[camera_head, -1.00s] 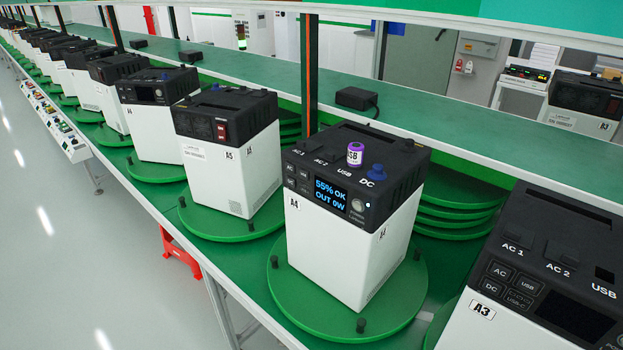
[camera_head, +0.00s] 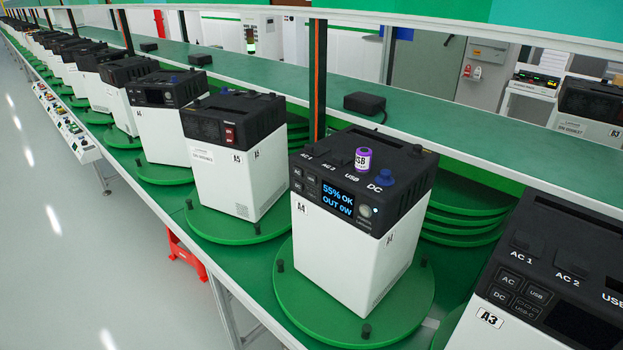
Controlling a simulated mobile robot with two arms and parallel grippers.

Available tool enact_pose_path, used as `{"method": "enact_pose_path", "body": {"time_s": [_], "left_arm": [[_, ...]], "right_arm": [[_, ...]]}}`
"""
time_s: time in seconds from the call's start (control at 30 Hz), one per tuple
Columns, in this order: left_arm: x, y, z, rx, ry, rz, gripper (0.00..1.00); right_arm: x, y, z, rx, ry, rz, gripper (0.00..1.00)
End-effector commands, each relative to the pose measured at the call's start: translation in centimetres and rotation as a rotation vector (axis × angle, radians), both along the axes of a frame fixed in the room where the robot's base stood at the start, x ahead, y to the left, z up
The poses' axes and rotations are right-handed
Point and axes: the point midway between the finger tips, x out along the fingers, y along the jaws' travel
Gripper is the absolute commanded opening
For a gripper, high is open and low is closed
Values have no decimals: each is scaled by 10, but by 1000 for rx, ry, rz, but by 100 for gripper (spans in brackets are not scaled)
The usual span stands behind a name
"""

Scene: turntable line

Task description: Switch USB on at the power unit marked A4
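The power unit marked A4 (camera_head: 352,262) stands on a green turntable (camera_head: 290,300) in the middle right of the head view. It has a white body and a black top. Its lit screen (camera_head: 338,199) reads "55% OK" and "OUT 0W". Small buttons (camera_head: 305,182) sit left of the screen, too small to read clearly. A purple and white piece marked USB (camera_head: 363,159) stands on its top by the USB label, and a blue plug (camera_head: 386,176) sits by DC. Neither of my grippers shows.
Unit A3 (camera_head: 488,318), with a dark screen, stands close on the right. Unit A5 (camera_head: 236,180) stands on its own turntable to the left, with more units in a row behind. A black box (camera_head: 365,103) lies on the green shelf behind. The floor (camera_head: 60,270) at left is clear.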

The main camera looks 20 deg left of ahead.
Motion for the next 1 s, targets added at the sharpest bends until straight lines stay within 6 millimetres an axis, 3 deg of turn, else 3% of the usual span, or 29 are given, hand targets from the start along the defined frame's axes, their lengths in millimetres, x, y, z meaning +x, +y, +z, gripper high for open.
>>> {"method": "enact_pose_path", "body": {"time_s": [0.03,0.2,1.0], "left_arm": [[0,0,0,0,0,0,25],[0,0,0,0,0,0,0],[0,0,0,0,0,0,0]], "right_arm": [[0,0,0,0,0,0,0],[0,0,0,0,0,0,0],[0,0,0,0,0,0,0]]}}
